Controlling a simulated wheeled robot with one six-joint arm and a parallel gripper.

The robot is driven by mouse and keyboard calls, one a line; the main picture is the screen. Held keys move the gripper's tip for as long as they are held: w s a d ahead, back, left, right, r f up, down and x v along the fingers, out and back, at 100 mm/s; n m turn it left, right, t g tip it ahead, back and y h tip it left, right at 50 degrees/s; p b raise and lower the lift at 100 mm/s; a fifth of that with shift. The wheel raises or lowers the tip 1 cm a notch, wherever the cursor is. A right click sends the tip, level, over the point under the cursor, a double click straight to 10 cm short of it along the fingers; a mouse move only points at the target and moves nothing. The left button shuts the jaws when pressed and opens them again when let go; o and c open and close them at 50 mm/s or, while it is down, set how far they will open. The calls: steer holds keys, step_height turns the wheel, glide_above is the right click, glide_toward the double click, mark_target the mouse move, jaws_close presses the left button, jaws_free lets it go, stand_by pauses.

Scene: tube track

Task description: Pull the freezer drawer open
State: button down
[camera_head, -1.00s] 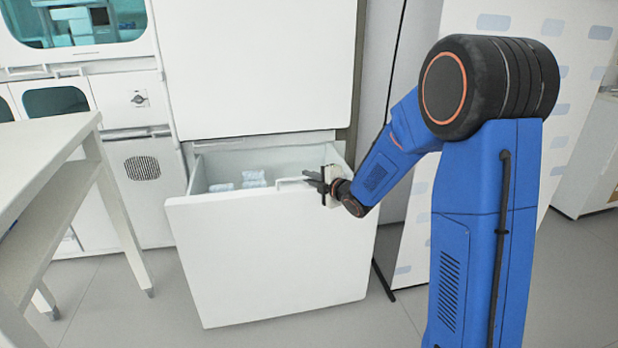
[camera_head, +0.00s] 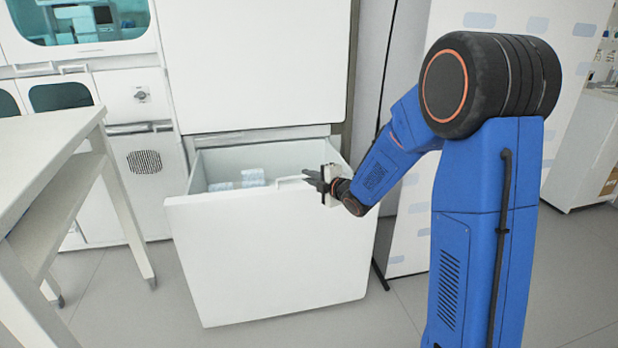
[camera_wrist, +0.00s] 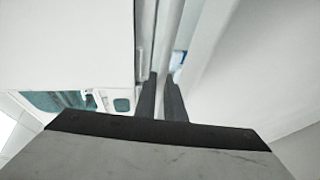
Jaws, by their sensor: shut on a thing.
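The white freezer drawer (camera_head: 270,255) stands well out from the freezer body (camera_head: 255,65), and its inside shows from above. Several pale blue-white items (camera_head: 250,178) lie toward the back of it. A slim white handle (camera_head: 290,179) runs along the top edge of the drawer front. My gripper (camera_head: 318,181) is at the right part of that handle, shut on it. In the wrist view the two dark fingers (camera_wrist: 162,98) stand on either side of a pale bar, the handle (camera_wrist: 171,35).
A white table (camera_head: 50,150) stands close at the left, with its leg near the drawer. White cabinets (camera_head: 145,165) are behind it. A white panel with blue marks (camera_head: 415,215) stands to the right. Grey floor (camera_head: 130,300) is clear in front of the drawer.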

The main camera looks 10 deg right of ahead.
steer(key=c, duration=2.1)
jaws_free()
steer(key=shift+d, duration=0.1)
steer(key=v, duration=1.7)
steer(key=shift+s, duration=0.15)
steer(key=shift+d+r, duration=0.1)
steer(key=shift+r, duration=0.05)
